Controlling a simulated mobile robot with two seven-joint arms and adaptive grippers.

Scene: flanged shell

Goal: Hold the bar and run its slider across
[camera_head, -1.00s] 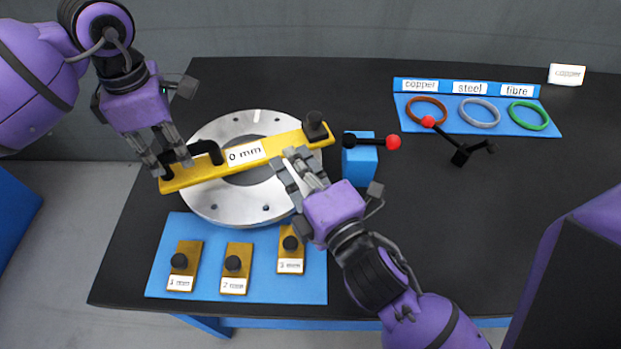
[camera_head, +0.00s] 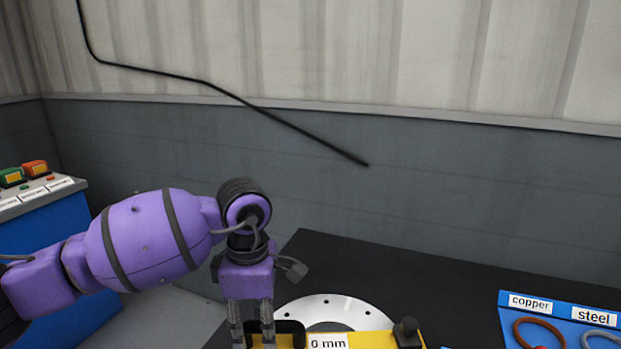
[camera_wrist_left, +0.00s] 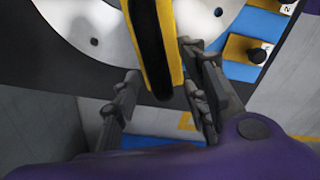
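The yellow bar (camera_head: 375,340) lies across the silver flanged ring (camera_head: 350,312), with a white "0 mm" label (camera_head: 328,342). A black knob (camera_head: 407,333) stands at its right end; I cannot tell if this is the slider. A black handle (camera_head: 291,327) rises near its left end. My left gripper (camera_head: 252,340) is at that end, pointing down. In the left wrist view its fingers (camera_wrist_left: 158,72) stand apart on either side of the bar's end (camera_wrist_left: 172,50), with a gap showing on the left. My right gripper is out of view.
The black table (camera_head: 440,280) is clear behind the ring. A blue board (camera_head: 560,310) at right holds a copper ring (camera_head: 538,330) and a steel ring (camera_head: 602,338). A blue console (camera_head: 45,225) with buttons stands at far left. A grey wall is behind.

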